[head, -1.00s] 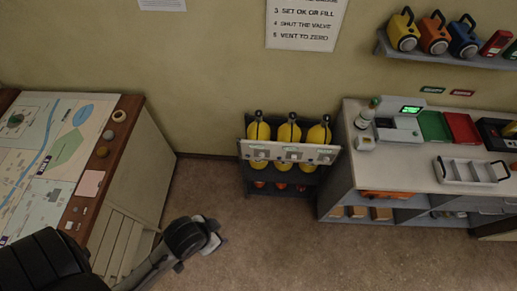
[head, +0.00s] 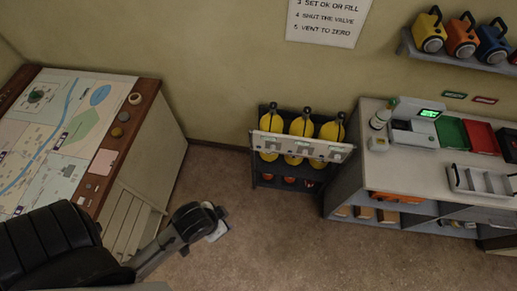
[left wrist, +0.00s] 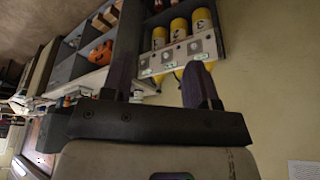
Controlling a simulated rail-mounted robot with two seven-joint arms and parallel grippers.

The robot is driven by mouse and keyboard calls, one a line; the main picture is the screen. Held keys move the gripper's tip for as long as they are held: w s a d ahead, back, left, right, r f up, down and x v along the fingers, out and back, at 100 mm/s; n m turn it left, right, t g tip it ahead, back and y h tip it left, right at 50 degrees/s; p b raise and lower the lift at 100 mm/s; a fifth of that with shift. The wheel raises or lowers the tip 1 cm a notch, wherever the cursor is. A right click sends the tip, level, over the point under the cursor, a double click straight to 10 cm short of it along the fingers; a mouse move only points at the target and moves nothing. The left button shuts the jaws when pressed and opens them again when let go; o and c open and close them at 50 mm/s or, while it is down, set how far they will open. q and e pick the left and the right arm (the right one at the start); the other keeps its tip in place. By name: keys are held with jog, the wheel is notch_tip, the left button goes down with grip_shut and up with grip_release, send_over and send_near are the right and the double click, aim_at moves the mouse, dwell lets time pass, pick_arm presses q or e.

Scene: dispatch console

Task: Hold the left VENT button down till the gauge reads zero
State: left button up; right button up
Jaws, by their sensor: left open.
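A dark rack (head: 262,183) against the wall holds three yellow cylinders (head: 301,127). A pale panel (head: 282,143) runs across their front with three grey units on it. The VENT buttons and gauge readings are too small to tell. In the left wrist view the panel (left wrist: 180,58) shows round fittings and small green marks, upside down, beyond my fingers. My left gripper (head: 217,222) is in front and to the left of the rack, well apart from it. In the left wrist view its fingers (left wrist: 160,78) are spread with nothing between them. My right gripper is not in view.
A map desk (head: 118,140) stands at the left. A grey counter (head: 400,165) with a green-lit device (head: 415,120) and trays stands right of the rack. A wall sign (head: 325,20) hangs above. Brown floor (head: 270,235) before the rack is clear.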

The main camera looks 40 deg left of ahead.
pick_arm(q)
jog(key=shift+a, duration=0.15)
jog(key=c, duration=0.9)
grip_shut()
jog(key=shift+d, duration=0.2)
jog(key=shift+a, duration=0.2)
